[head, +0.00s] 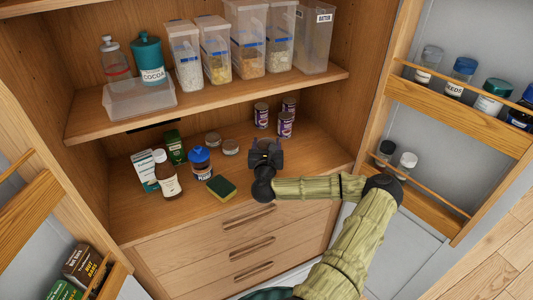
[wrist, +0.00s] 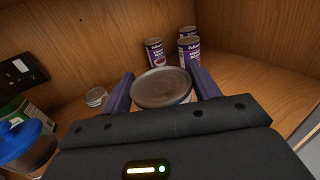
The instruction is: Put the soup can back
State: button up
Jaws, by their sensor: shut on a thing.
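My gripper (head: 266,158) is over the lower shelf surface in the cupboard, in front of the group of cans. In the wrist view my gripper (wrist: 162,90) is shut on a can (wrist: 162,86), with one finger on each side. Its round metal lid faces the camera and its label is mostly hidden. I cannot tell whether its base touches the shelf.
An upper shelf (head: 215,100) with containers hangs above. An open door rack (head: 455,115) is at the right.

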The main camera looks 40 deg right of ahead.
jog(key=shift+f+p, duration=0.3)
jog(key=shift+f, duration=1.6)
jog(key=shift+f, duration=0.15)
jog(key=o, duration=1.2)
